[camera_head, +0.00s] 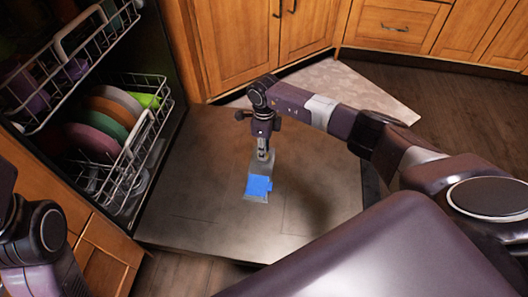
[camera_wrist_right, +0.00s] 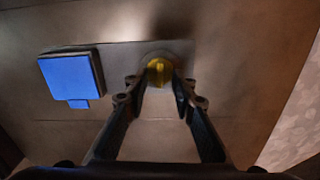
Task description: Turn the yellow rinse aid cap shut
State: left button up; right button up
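The yellow rinse aid cap (camera_wrist_right: 160,72) is round, with a raised ridge running up and down in the wrist view. It sits on the inner face of the open dishwasher door (camera_head: 205,215). My right gripper (camera_wrist_right: 161,82) points down at it, with one fingertip on each side of the cap. I cannot tell whether the fingertips press on it or only flank it. In the head view my right gripper (camera_head: 263,156) largely hides the cap. Of my left arm only a link shows at lower left; its gripper is out of view.
A blue dispenser lid (camera_head: 259,186) lies beside the cap on the door; it also shows in the wrist view (camera_wrist_right: 70,77). The dishwasher racks (camera_head: 150,120) at left hold several coloured plates. Wooden cabinets (camera_head: 245,45) stand behind. The rest of the door is clear.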

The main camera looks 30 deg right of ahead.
grip_shut()
